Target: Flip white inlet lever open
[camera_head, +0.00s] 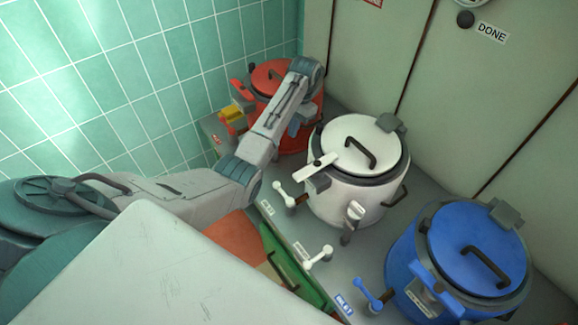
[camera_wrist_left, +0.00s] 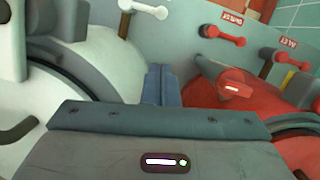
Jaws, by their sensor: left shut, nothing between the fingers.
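The white kettle (camera_head: 340,190) stands mid-counter with its lid closed. One white lever (camera_head: 283,194) is at its front left, another white lever (camera_head: 318,257) is nearer the front edge, and a white-handled tap (camera_head: 354,212) is on its front. A white lever (camera_wrist_left: 145,9) also shows at the top of the left wrist view. The labels beside the levers are too small to tell which is the inlet. My left gripper (camera_head: 294,127) is shut and empty, between the white and red kettles, apart from these levers. It shows in the left wrist view (camera_wrist_left: 160,84).
The red kettle (camera_head: 297,140) is behind, near the tiled wall, with red levers (camera_wrist_left: 223,34) on the panel. The blue kettle (camera_head: 410,268) stands at the right with its blue lever (camera_head: 371,296). A green cabinet front with a dark handle (camera_head: 284,271) lies below the counter edge.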

